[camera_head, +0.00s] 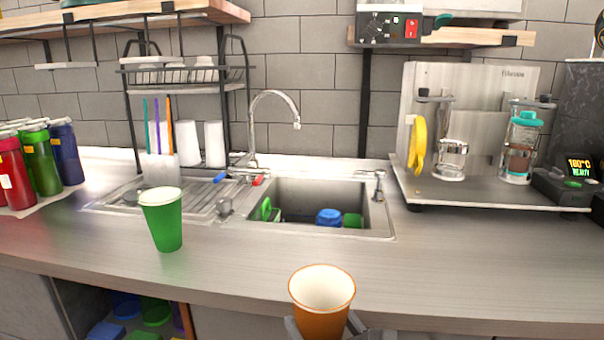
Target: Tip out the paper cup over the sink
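An orange paper cup (322,292) is upright at the bottom centre, in front of the counter edge, with its open mouth and pale inside showing. My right gripper (327,327) is around its lower part, a finger at each side, and appears shut on it. The cup's base and most of the gripper are cut off by the frame. A green paper cup (163,222) stands upright on the counter at left. The sink (380,222) is set in the counter behind, farther off than the orange cup; blue and green items lie in its basin. My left gripper is not in view.
A curved faucet (273,95) rises behind the sink. A drainboard (115,203) and black rack (183,78) with white cups are at left, beside several coloured bottles (42,165). A raised metal tray (470,190) with jars is at right. The front counter is mostly clear.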

